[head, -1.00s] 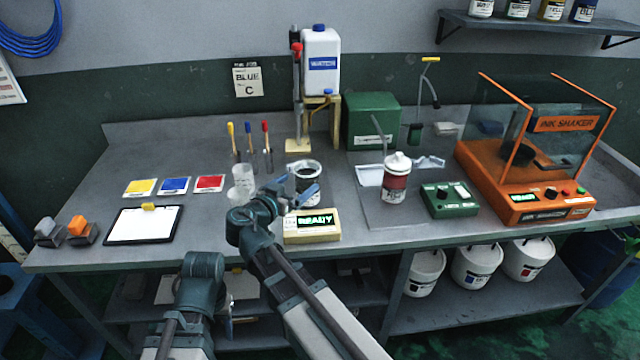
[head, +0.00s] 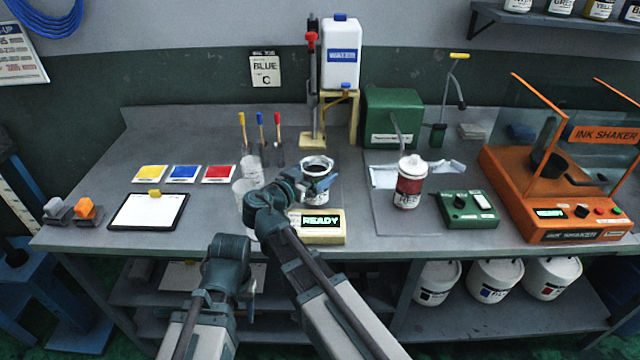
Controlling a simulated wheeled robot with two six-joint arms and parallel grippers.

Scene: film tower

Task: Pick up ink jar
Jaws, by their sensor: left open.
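A round open can with dark ink (head: 317,164) stands on the bench behind the small box with the green READY display (head: 322,222). A jar with a red label and white lid (head: 410,185) stands upright on the bench to the right; nothing touches it. My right gripper (head: 312,186) is at the front of the open can, its bluish fingers overlapping the can's side. I cannot tell whether they grip it. My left gripper (head: 243,302) hangs low in front of the bench edge, open and empty, partly hidden by my arm.
Clear cups (head: 243,190) stand just left of my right gripper. A clipboard (head: 148,211) and colour cards (head: 184,173) lie at left. Bare bench lies between the cans.

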